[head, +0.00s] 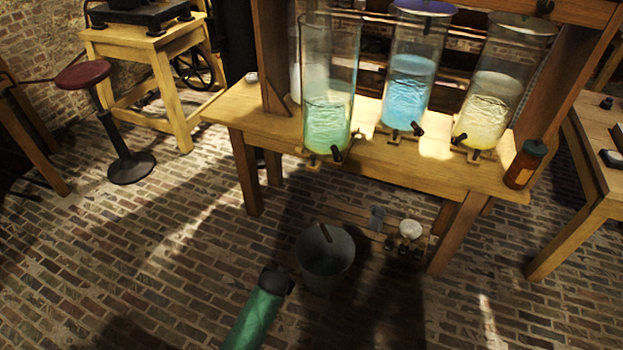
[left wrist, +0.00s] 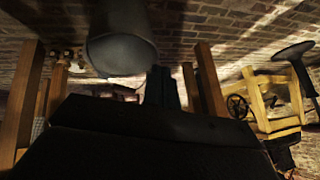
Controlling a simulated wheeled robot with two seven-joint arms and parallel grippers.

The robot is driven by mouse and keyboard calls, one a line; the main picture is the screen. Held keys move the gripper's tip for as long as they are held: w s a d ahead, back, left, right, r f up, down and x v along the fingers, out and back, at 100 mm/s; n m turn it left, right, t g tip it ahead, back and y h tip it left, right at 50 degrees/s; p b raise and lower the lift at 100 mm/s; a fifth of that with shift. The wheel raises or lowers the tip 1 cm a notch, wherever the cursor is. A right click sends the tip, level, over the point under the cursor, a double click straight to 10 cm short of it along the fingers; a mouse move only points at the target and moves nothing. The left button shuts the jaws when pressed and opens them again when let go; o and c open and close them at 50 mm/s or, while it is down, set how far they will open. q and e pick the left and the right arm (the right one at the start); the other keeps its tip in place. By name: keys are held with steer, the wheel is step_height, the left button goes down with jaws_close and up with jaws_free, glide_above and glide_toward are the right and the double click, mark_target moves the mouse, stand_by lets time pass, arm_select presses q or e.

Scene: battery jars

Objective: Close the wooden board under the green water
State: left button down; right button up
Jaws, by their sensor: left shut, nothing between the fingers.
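The jar with green water (head: 327,120) stands at the left of three tall glass jars on the wooden table. A small wooden board (head: 312,158) sticks out at the table's front edge under it, beside a dark tap (head: 337,154). How far out the board is, I cannot tell exactly. My left gripper (head: 278,281), on a green arm, is low over the floor in the head view, well below the board and just left of the bucket. In the left wrist view its dark fingers (left wrist: 163,88) are shut and empty. My right gripper is not in view.
A grey metal bucket (head: 325,260) stands on the brick floor in front of the table. A blue-water jar (head: 407,95) and a yellowish one (head: 488,105) have similar boards. A brown bottle (head: 525,165) stands at the table's right end.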

mark_target(313, 162)
arm_select(q)
steer(key=w+d+r+m+t+y+b, duration=0.1)
steer(key=w+d+r+m+t+b, duration=0.15)
steer(key=w+r+m+t, duration=0.7)
steer(key=w+d+r+m+t+h, duration=0.1)
steer(key=d+r+m, duration=0.2)
steer(key=r+m, duration=0.65)
steer(key=w+d+r+m+t+h, duration=0.1)
steer(key=d+r+m, duration=0.1)
steer(key=r+m, duration=0.8)
steer(key=w+f+m, duration=0.1)
steer(key=w, duration=0.3)
steer(key=w+m, duration=0.1)
steer(key=w, duration=0.3)
steer(key=w+d+f+m+p, duration=0.1)
steer(key=w, duration=0.4)
steer(key=shift+f, duration=0.3)
steer(key=shift+w, duration=0.65)
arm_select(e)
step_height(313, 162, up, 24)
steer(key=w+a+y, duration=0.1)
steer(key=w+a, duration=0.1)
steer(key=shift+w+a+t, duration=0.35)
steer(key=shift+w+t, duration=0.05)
arm_select(q)
steer(key=shift+w, duration=0.1)
